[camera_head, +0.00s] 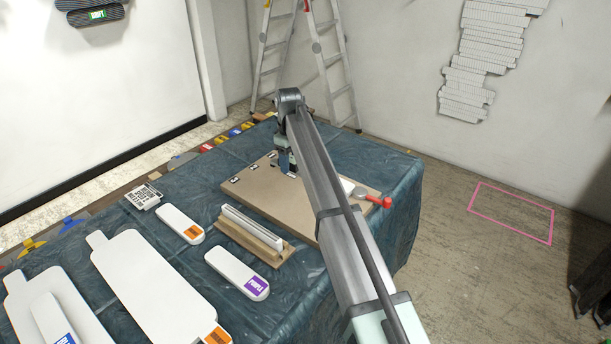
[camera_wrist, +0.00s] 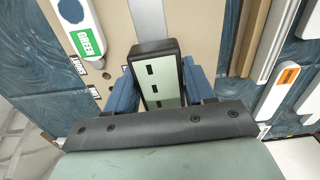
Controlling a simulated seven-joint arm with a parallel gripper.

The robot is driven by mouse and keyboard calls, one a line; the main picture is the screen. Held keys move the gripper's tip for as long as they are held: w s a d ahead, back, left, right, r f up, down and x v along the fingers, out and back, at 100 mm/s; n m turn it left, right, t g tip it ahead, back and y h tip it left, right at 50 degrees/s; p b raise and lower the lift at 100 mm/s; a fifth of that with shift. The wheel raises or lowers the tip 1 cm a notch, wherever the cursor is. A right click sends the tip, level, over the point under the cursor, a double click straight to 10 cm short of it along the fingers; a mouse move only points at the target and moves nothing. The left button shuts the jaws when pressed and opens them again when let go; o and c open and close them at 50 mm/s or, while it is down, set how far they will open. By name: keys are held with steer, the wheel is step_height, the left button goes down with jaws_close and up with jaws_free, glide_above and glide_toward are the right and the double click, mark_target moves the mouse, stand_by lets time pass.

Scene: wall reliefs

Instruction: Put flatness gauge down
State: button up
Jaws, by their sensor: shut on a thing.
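My gripper (camera_wrist: 160,88) is shut on the flatness gauge (camera_wrist: 163,82), a block with a black rim and a pale green face with dark slots. Its blue fingers press on both sides of it. A pale strip (camera_wrist: 149,20) runs on beyond it; I cannot tell if it belongs to the gauge. In the head view my gripper (camera_head: 287,163) is over the far part of a brown board (camera_head: 255,203) on the table. The gauge is hard to make out there, and I cannot tell whether it touches the board. Small black-and-white labels lie along the board's left edge.
A wooden holder with a white bar (camera_head: 250,232) stands beside the board. White tools with orange (camera_head: 180,224) and purple (camera_head: 236,272) labels lie nearby. A red-handled tool (camera_head: 372,199) is at the board's right. A green-labelled tool (camera_wrist: 80,27) shows in the wrist view.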

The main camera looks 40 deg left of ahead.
steer(key=w+d+r+m, duration=0.25)
steer(key=w+d, duration=0.45)
steer(key=w, duration=0.6)
steer(key=shift+n, duration=0.85)
steer(key=shift+f, duration=4.9)
steer(key=shift+f, duration=0.1)
steer(key=o, duration=1.1)
steer(key=shift+o, duration=0.2)
step_height(320, 180, up, 12)
steer(key=shift+d, duration=0.1)
